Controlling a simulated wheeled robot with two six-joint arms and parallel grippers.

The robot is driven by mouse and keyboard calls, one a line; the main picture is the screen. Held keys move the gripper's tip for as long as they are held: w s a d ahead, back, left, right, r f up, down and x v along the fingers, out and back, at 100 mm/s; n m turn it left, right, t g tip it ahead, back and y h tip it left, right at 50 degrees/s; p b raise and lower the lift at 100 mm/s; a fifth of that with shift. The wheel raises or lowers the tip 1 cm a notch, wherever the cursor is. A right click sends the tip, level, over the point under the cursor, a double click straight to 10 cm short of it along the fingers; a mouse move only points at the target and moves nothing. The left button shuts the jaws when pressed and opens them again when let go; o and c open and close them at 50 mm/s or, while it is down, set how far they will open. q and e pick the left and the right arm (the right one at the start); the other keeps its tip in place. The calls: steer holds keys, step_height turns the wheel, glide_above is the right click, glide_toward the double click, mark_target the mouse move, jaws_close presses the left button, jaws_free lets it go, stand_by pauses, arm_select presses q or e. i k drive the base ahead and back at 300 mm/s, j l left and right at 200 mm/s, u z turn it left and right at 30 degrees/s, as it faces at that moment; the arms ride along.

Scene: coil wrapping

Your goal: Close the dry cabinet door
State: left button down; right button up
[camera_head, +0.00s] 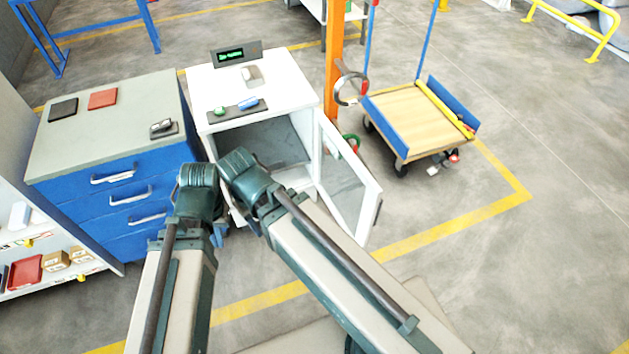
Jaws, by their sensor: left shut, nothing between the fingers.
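The white dry cabinet (287,88) stands at the centre, with a small lit display on top. Its front is open and the dark grey inside shows. The dry cabinet door (345,185) is hinged at the cabinet's right front edge and stands swung well out toward me, with a clear pane and white frame. My left gripper (217,234) is mostly hidden by my arm links; the bit that shows is low by the cabinet's left front corner, shut and empty, apart from the door. My right gripper does not show; my arm links hide part of the cabinet opening.
A blue drawer cabinet (110,195) stands close on the left. An orange post (334,70) rises behind the cabinet's right side. A wooden-decked cart (410,112) stands to the right. The floor right of the open door is clear, with yellow lines.

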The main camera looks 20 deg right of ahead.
mark_target(372, 203)
steer(key=l+u, duration=0.3)
steer(key=l, duration=0.35)
steer(key=l+u, duration=0.3)
steer(key=l, duration=0.3)
steer(key=k+l+u, duration=0.1)
steer(key=l+u, duration=0.2)
steer(key=l, duration=0.3)
steer(key=k+l, duration=0.1)
steer(key=l, duration=0.35)
steer(key=k+l, duration=0.1)
steer(key=l, duration=0.75)
steer(key=k+l, duration=0.15)
steer(key=l, duration=0.25)
steer(key=k+u, duration=0.25)
steer(key=k, duration=0.3)
